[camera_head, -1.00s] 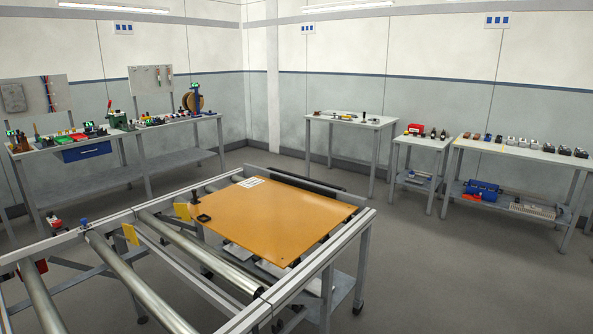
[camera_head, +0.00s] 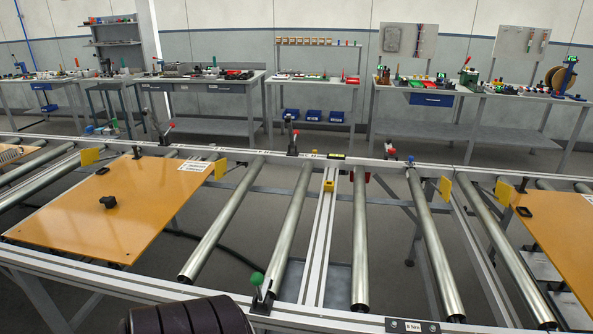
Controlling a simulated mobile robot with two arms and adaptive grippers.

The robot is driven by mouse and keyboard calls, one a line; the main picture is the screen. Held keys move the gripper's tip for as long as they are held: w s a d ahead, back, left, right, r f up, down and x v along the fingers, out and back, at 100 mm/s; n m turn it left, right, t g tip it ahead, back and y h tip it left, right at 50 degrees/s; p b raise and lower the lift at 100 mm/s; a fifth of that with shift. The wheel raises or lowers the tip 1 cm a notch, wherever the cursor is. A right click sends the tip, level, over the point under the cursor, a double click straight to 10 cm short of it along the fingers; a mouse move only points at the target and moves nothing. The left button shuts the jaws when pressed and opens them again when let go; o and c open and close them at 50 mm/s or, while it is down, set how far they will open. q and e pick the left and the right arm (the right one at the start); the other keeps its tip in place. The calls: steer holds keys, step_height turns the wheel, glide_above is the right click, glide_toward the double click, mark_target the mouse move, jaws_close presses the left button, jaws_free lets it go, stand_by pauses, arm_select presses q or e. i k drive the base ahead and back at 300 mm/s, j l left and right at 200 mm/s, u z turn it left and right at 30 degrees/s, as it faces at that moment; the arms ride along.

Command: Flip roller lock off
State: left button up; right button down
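I see several small levers on the roller conveyor frame (camera_head: 330,158), and I cannot tell which one is the roller lock. A lever with a green knob (camera_head: 257,279) stands upright on the near rail. Bare steel rollers (camera_head: 291,228) lie between the rails. Neither of my grippers is in view.
An orange panel (camera_head: 150,195) with a black knob lies on the rollers at left; another orange panel (camera_head: 565,225) lies at right. Yellow flags (camera_head: 220,169) stand along the conveyor. Workbenches with tools (camera_head: 430,98) line the wall behind it.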

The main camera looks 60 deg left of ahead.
mark_target(257, 278)
steer(key=u, duration=2.2)
